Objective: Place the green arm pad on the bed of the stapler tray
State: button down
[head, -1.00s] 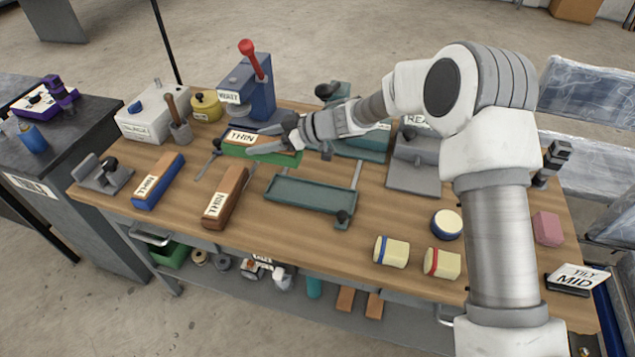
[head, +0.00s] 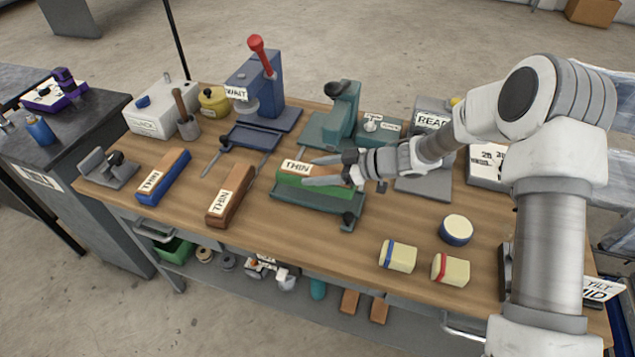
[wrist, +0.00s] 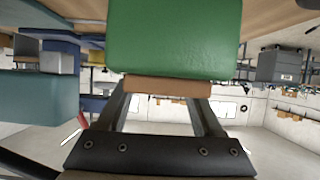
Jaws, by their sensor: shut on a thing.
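The green arm pad (head: 322,186) has a wooden top with a "THIN" label. My gripper (head: 309,171) is shut on it. In the wrist view the pad's green face (wrist: 175,40) and its wooden strip (wrist: 168,87) show, with my gripper's fingers (wrist: 163,108) at the wood. The stapler tray (head: 290,195) is a shallow teal tray with a dark knob at its right front corner. The pad is lengthwise over its bed; I cannot tell whether it touches. The pad hides much of the bed. The teal stapler (head: 342,115) stands behind.
A blue pad (head: 163,178) and a brown pad (head: 231,195) lie to the left. A blue press (head: 262,90) with a red knob and a blue tray (head: 250,138) stand behind left. Cream blocks (head: 398,256) lie at the right front. The bench front between them is clear.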

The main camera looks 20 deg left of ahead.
jog(key=shift+f, duration=1.95)
jog(key=shift+b, duration=0.3)
jog(key=shift+c, duration=0.2)
grip_release()
